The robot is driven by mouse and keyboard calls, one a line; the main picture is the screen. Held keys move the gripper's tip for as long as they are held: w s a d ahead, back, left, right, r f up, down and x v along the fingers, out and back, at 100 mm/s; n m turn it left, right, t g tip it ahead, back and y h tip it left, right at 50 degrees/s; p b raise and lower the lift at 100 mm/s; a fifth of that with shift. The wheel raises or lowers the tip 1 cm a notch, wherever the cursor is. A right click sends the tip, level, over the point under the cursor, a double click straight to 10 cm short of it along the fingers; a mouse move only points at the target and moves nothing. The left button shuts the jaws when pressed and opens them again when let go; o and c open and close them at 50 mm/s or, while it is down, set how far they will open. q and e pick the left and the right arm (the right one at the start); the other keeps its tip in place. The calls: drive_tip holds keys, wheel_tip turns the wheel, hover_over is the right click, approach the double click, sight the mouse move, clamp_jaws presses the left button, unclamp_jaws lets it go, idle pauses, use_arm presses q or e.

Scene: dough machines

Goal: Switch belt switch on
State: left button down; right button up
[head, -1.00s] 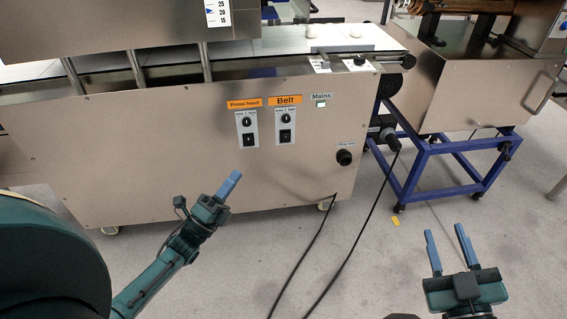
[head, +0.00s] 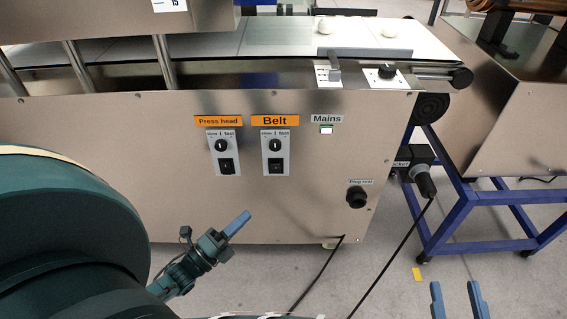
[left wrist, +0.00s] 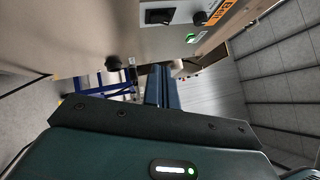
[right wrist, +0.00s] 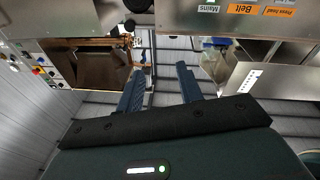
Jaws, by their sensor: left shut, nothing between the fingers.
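The belt switch is a black rocker (head: 275,166) on a light plate under the orange "Belt" label (head: 274,120), on the machine's front panel. A black dial sits above it on the same plate. In the left wrist view a black rocker (left wrist: 158,17) shows at the top near the orange label. My left gripper (head: 238,222) is shut and empty, below and left of the belt switch, apart from the panel. My right gripper (head: 457,298) is open and empty at the bottom right, away from the panel; its fingers also show in the right wrist view (right wrist: 160,88).
The press head switch (head: 226,166) is left of the belt switch. A green-lit mains switch (head: 326,129) and a round plug socket (head: 356,197) are to the right. Black cables hang to the floor. A blue-framed machine stands at right. The floor before the panel is clear.

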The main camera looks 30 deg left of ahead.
drive_tip(key=shift+s, duration=0.15)
use_arm(q)
drive_tip(key=b, duration=0.2)
approach(276, 168)
drive_tip(key=w+d, duration=0.2)
drive_tip(key=d, duration=0.3)
drive_tip(key=shift+w+a+r, duration=0.35)
drive_tip(key=shift+w, duration=0.3)
drive_tip(key=shift+w+a+r, duration=0.3)
drive_tip(key=shift+w+a, duration=0.05)
drive_tip(key=shift+w, duration=0.35)
drive_tip(key=shift+w+a+r, duration=0.3)
drive_tip(key=shift+w+r, duration=0.05)
drive_tip(key=shift+w, duration=0.3)
use_arm(e)
drive_tip(key=shift+w+a+r+m, duration=0.1)
drive_tip(key=shift+w+a+m, duration=0.1)
drive_tip(key=shift+m, duration=0.1)
